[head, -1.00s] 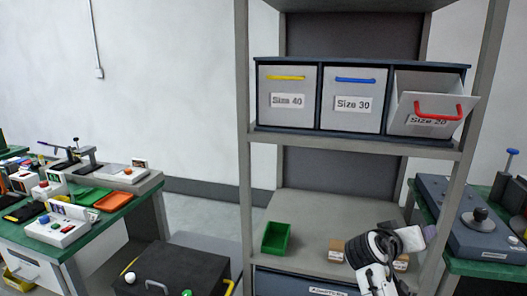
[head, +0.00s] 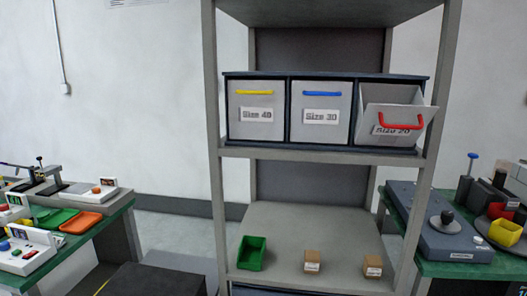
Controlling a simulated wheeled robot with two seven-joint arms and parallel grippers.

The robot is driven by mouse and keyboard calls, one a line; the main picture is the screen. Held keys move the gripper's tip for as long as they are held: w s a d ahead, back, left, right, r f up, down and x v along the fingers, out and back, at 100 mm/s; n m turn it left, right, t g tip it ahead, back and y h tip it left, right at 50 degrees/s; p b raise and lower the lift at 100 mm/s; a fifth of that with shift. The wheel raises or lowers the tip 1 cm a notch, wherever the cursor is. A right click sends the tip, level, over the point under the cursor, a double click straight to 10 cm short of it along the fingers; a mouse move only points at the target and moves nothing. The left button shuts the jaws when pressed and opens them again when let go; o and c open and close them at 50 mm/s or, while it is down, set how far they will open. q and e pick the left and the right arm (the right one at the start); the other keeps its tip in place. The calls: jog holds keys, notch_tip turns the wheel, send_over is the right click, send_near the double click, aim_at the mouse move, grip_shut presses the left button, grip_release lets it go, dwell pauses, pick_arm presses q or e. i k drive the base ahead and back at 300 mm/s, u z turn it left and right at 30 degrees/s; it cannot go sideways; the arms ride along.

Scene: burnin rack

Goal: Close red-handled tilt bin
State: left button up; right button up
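The red-handled tilt bin (head: 393,112), labelled Size 20, is the rightmost of three bins on the upper shelf of the rack. Its front is tilted out at the top, so it stands open. Its red handle (head: 401,122) sticks out toward me. The yellow-handled bin (head: 256,112), Size 40, and the blue-handled bin (head: 320,112), Size 30, are shut beside it. Neither of my grippers shows in the head view now.
The rack's right post (head: 436,120) stands close beside the open bin. A green bin (head: 251,254) and two small brown boxes (head: 312,261) (head: 373,266) sit on the lower shelf. Green-topped benches (head: 112,215) (head: 480,264) flank the rack.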

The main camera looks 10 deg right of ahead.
aim_at(403, 106)
jog(key=k, duration=0.3)
jog(key=z, duration=0.75)
jog(key=i, duration=0.4)
jog(key=u, duration=0.05)
